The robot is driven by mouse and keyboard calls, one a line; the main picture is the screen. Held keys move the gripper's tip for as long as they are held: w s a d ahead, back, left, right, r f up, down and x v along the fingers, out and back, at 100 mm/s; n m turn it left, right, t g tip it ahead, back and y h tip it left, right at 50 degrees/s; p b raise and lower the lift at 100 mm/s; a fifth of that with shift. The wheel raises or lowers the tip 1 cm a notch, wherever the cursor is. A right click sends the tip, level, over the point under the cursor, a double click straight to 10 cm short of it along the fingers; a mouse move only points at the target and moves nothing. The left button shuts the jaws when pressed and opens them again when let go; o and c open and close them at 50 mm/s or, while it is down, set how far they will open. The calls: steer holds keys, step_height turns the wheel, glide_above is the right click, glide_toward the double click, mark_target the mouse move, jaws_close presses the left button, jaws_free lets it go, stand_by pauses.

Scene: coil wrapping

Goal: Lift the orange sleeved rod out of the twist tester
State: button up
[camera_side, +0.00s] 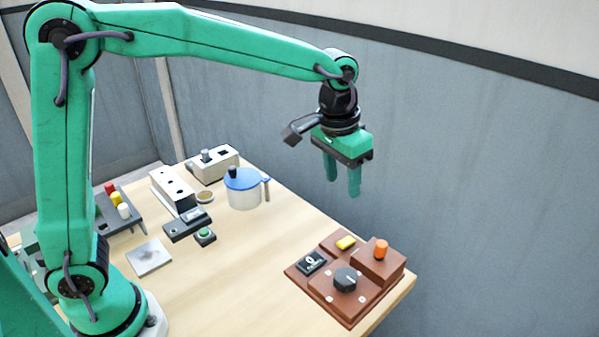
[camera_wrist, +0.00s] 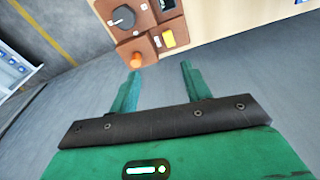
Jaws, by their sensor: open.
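The orange sleeved rod (camera_side: 381,249) stands upright in a block at the right end of the brown twist tester (camera_side: 318,287), near the table's far right corner. In the wrist view the orange rod (camera_wrist: 137,60) shows just beyond the tip of the left finger, on the brown tester (camera_wrist: 135,46). My gripper (camera_side: 342,192) is open and empty, pointing down in the air above the tester and towards its back edge. It also shows in the wrist view (camera_wrist: 160,70) with its two green fingers apart. The lower part of the rod is hidden in the block.
The tester carries a dark knob (camera_side: 346,279), a yellow piece (camera_side: 346,243) and a small black display (camera_side: 311,262). A blue-lidded pot (camera_side: 243,190), a white block with holes (camera_side: 172,190) and a rack with coloured sleeved rods (camera_side: 117,212) stand farther left. The table middle is clear.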

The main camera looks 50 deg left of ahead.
steer(key=g, duration=0.2)
glide_above(382, 243)
steer(key=shift+m+y, duration=0.3)
steer(key=f, duration=0.8)
steer(key=shift+d, duration=0.25)
steer(key=shift+f, duration=1.3)
steer(key=shift+a+f, duration=0.2)
steer(key=shift+f, duration=2.4)
steer(key=c, duration=1)
jaws_close()
steer(key=shift+r, duration=0.1)
